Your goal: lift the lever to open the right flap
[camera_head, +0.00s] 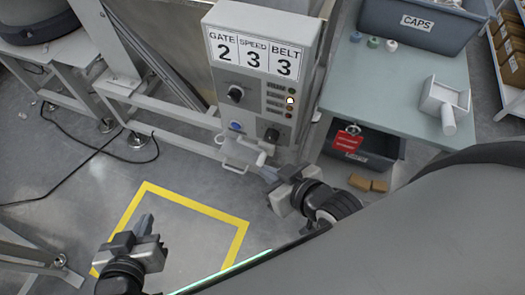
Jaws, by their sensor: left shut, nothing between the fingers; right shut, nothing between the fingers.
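A grey control box (262,85) stands at the top middle, with a sign reading GATE 2, SPEED 3, BELT 3. Below its panel a pale, tray-like part (236,152) sticks out, with a pale rounded bar (262,156) at its right side. I cannot tell for sure which part is the lever or the right flap. My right gripper (269,174) is shut and empty, its tips just below and right of the bar; contact cannot be made out. My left gripper (146,224) is shut and empty, over the floor at the lower left, away from the box.
At right, a table (415,68) bears a CAPS bin (400,22), several caps and a white scoop-like item (442,98).

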